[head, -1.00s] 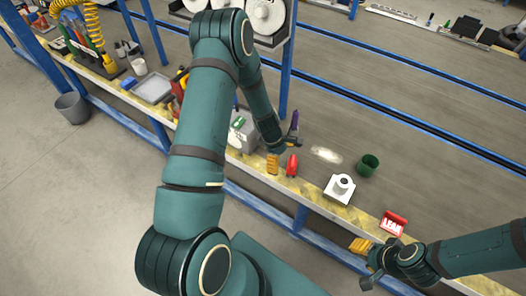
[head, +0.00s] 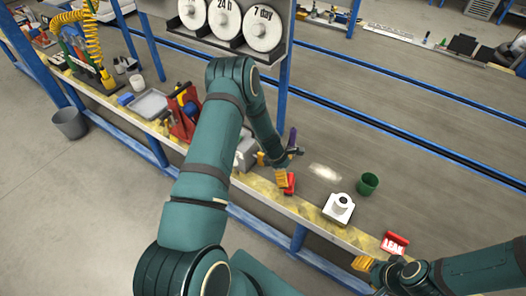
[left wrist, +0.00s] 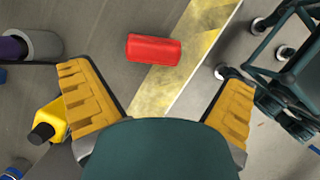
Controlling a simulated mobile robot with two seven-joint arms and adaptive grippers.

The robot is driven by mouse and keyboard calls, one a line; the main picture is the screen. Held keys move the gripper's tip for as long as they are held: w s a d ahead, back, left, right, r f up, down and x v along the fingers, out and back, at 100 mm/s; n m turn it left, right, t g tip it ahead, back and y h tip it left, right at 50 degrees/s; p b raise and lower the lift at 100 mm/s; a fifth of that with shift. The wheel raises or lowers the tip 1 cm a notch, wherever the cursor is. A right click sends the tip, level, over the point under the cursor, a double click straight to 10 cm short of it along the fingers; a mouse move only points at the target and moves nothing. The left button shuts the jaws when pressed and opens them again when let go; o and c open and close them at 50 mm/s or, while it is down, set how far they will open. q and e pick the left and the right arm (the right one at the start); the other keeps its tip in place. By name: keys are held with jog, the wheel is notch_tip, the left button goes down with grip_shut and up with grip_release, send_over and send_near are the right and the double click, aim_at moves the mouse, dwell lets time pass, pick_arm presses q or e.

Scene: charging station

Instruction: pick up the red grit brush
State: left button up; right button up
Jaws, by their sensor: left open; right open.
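The red grit brush (head: 290,184) lies on the bench near its yellow front edge, partly hidden in the head view by an orange finger of my left gripper (head: 271,168). In the left wrist view the brush (left wrist: 153,49) is a plain red block, lying ahead of and between the two spread orange fingers of the left gripper (left wrist: 158,100). That gripper is open and empty, and the brush is apart from both fingers. My right gripper (head: 376,274) is open at the lower right, near the bench's front edge; part of it is hidden by its arm.
A purple-handled tool (head: 292,140) stands just behind the left gripper. A white block with a roll (head: 339,207), a green cup (head: 368,184) and a red LEAK sign (head: 394,243) stand to the right. A yellow-and-black object (left wrist: 48,121) is beside the left finger in the wrist view.

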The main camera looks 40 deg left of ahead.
aim_at(290, 179)
pick_arm(q)
jog(key=x, duration=0.4)
jog(key=b+x, duration=0.1)
jog(key=x, duration=0.1)
jog(key=shift+w+a, duration=0.3)
jog(key=shift+s, duration=0.1)
jog(key=c, duration=1.1)
pick_arm(e)
jog(key=shift+w+a+f, duration=0.1)
jog(key=shift+w+f, duration=0.55)
jog(key=shift+f, duration=0.25)
pick_arm(q)
jog(key=shift+r, duration=0.1)
jog(key=shift+c, duration=0.2)
